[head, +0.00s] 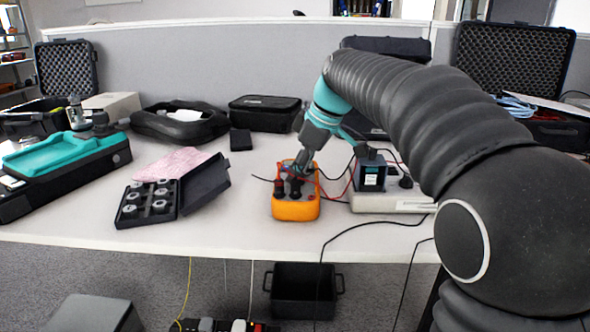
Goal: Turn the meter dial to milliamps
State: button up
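The meter (296,209) is an orange box on the table near its front edge, just right of the middle of the head view. Dark plugs or knobs show on its top, with leads running off to both sides. My gripper (296,172) is pointed down at the top of the meter from the upper right. Its fingertips are at or just above the meter's top face. The dial is not clearly visible behind the fingers, and its setting cannot be read. I cannot tell whether the fingers touch it.
A device with a small screen (371,176) stands on a pale base right of the meter, with red and black leads between. An open black case of weights (186,211) lies to the left. A small black box (241,140) sits behind. Bare table shows in front.

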jog(key=m+t, duration=0.1)
jog(key=m, duration=0.2)
jog(key=m+h, duration=0.1)
jog(key=m, duration=0.2)
jog(key=shift+s+t+h, duration=0.1)
jog(key=shift+t+h, duration=0.2)
jog(key=shift+t, duration=0.1)
jog(key=shift+a, duration=0.1)
jog(key=o, duration=1.2)
jog(key=shift+c, duration=0.2)
jog(key=shift+r+p, duration=0.1)
jog(key=shift+p, duration=0.2)
jog(key=v, duration=1.1)
jog(key=shift+s+r, duration=0.2)
jog(key=shift+r, duration=0.1)
